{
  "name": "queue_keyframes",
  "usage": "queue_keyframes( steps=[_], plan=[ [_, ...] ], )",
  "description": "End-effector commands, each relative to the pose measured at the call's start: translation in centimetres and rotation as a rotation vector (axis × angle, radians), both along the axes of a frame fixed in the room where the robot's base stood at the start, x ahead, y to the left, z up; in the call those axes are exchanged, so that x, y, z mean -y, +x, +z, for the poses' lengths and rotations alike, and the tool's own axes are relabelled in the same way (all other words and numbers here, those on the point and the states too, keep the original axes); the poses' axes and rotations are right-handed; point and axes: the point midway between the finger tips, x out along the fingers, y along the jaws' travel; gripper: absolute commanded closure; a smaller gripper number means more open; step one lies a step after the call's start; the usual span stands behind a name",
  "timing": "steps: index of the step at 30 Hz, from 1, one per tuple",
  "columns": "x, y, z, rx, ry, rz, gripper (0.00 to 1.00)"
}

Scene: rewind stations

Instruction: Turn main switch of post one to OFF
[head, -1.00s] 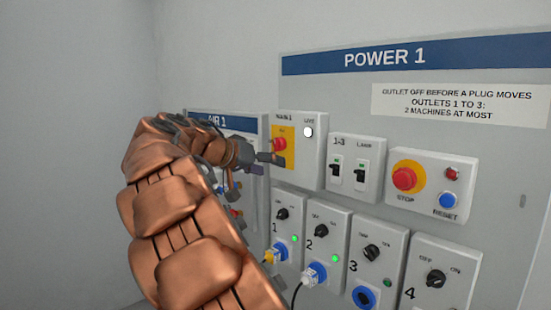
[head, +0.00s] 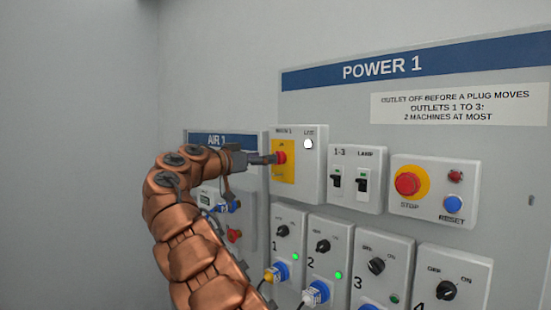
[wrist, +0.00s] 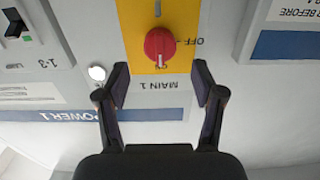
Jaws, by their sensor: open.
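The main switch is a red rotary knob (head: 281,158) on a yellow plate, on the box marked MAIN 1 (head: 311,165) under the POWER 1 sign. In the wrist view, upside down, the red knob (wrist: 160,45) shows with an OFF mark beside it and its white line pointing at the mark on the MAIN 1 side. The LIVE lamp (head: 308,144) is lit white. My gripper (head: 268,158) is just in front of the knob in the head view. In the wrist view my gripper (wrist: 160,85) is open, its fingers apart on either side below the knob, holding nothing.
Right of the box are the 1-3 and LAMP breakers (head: 355,180), and the STOP and RESET box (head: 433,188). Numbered outlet boxes (head: 330,245) with plugs and cables sit below. The AIR 1 panel (head: 222,140) lies left, partly behind my arm.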

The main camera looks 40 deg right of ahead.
Motion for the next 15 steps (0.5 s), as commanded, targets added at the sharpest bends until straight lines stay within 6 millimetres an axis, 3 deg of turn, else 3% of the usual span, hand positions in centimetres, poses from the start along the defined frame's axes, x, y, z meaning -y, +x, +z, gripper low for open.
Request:
queue_keyframes(
  steps=[9,15],
  plan=[
    [4.6,-0.2,0.1,-0.001,0.002,-0.002,0.32],
    [5.5,-0.1,0.0,-0.002,0.0,0.001,0.32]
  ],
)
